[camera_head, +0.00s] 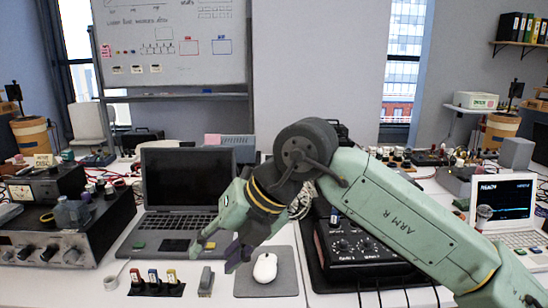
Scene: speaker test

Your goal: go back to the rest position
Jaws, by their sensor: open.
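My gripper (217,252) hangs at the end of my green arm, in the middle of the head view. It is open, and its fingers point down and left over the bench, between the laptop and the white mouse. I see nothing between the fingers. My arm comes in from the lower right and bends at a dark grey joint near the middle. The arm hides part of the bench and the things behind it.
A dark laptop (186,183) stands open behind my gripper. A white mouse (265,267) lies on a grey mat (284,285). A black control box (358,246) stands under my arm. Small bottles (153,276) stand at the front. An amplifier (62,244) is at the left.

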